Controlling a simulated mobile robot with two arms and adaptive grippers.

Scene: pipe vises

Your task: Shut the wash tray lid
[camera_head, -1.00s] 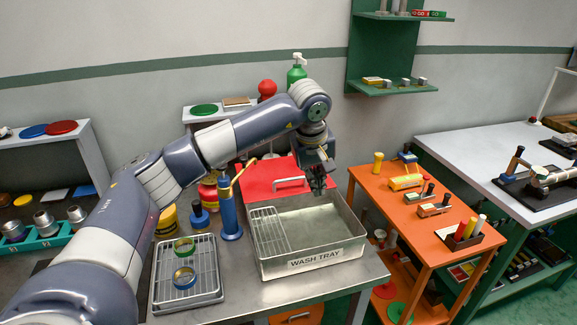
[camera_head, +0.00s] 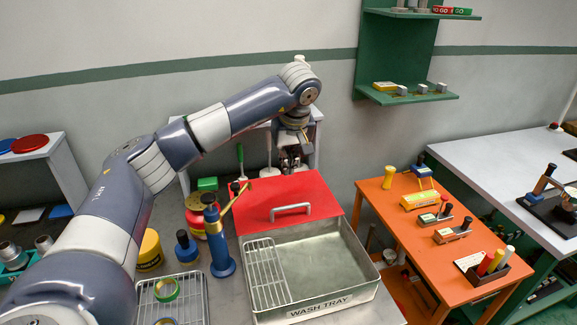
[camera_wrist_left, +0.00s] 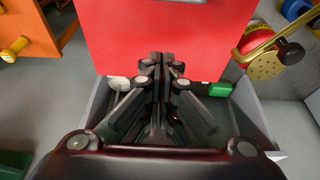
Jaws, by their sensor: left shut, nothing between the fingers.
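The wash tray (camera_head: 365,262) is a metal basin with its name on the front, standing on a metal bench. Its red lid (camera_head: 250,203), with a grey bar handle (camera_head: 290,211), is open and leans back from the tray's rear edge. My left gripper (camera_head: 291,168) points down just behind the lid's far edge, shut and empty. In the left wrist view my gripper's closed fingers (camera_wrist_left: 161,58) overlap the red lid (camera_wrist_left: 170,30); whether they touch it I cannot tell. My right gripper is not in view.
A blue pump with a brass lever (camera_head: 217,240) stands left of the tray. A wire rack (camera_head: 268,275) sits in the tray's left part. An orange table (camera_head: 400,225) stands at the right. A green block (camera_head: 207,183) is behind, near the shelf.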

